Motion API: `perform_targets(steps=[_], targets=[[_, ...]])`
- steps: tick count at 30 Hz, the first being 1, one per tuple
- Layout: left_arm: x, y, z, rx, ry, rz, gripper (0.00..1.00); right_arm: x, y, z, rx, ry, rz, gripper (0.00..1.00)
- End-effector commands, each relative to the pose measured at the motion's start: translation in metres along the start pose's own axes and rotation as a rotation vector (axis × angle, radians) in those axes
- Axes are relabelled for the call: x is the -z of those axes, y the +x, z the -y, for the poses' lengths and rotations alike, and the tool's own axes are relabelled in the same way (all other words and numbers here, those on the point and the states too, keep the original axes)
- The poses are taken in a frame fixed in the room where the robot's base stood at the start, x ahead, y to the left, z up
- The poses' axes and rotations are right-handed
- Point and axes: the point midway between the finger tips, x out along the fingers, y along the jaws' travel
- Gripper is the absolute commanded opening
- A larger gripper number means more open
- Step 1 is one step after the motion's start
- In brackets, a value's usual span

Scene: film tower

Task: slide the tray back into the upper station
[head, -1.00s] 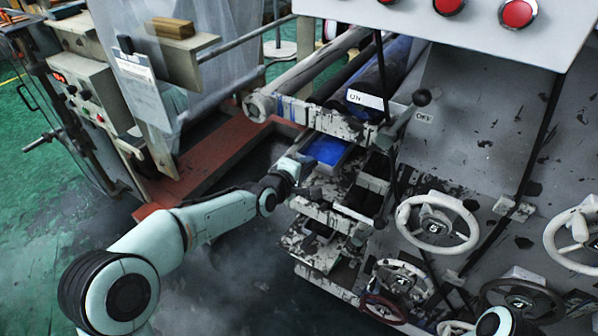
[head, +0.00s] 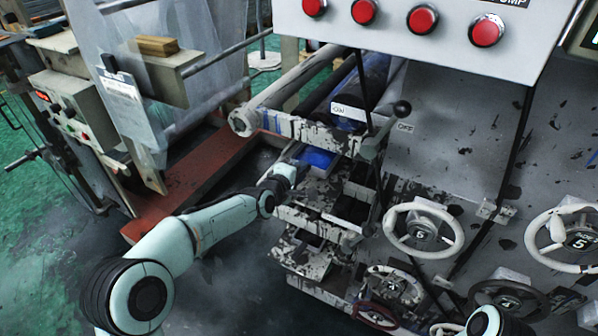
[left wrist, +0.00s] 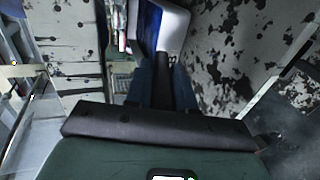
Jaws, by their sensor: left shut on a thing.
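The tray (head: 316,158) is grey-white with a blue inside. It sits partly in the upper station (head: 318,136), below the rollers, and its near end sticks out to the left. My left gripper (head: 294,172) is shut on the tray's near end. In the left wrist view the fingers (left wrist: 165,84) close on a dark part, with the tray's white and blue body (left wrist: 168,28) beyond them. The tray's far end is hidden inside the station. My right gripper is not in view; only a piece of my right arm shows at the bottom.
A black-knobbed lever (head: 402,108) stands right of the station. A dark open lower bay (head: 350,207) is below the tray. Handwheels (head: 423,230) are on the right. A red frame beam (head: 185,185) lies to the left.

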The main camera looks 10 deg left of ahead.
Motion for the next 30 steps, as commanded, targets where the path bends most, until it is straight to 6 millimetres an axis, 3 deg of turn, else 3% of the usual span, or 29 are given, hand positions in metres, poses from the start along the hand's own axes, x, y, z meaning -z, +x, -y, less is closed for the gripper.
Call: perform_targets(steps=[1,2,4,13,17,30], targets=[[0.000,0.000,-0.002,-0.004,0.000,-0.001,0.00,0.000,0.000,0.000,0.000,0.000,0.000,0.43],[0.000,0.000,-0.002,-0.004,0.000,-0.001,0.33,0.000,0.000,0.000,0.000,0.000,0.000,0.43],[0.000,0.000,-0.002,-0.004,0.000,-0.001,0.53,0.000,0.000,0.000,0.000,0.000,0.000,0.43],[0.000,-0.001,0.001,0.002,0.000,0.000,0.53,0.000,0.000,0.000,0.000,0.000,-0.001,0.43],[0.001,-0.010,0.000,0.001,-0.001,-0.001,0.53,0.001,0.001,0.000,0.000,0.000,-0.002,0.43],[0.003,-0.102,0.001,-0.003,0.001,-0.007,0.53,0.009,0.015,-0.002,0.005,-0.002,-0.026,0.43]])
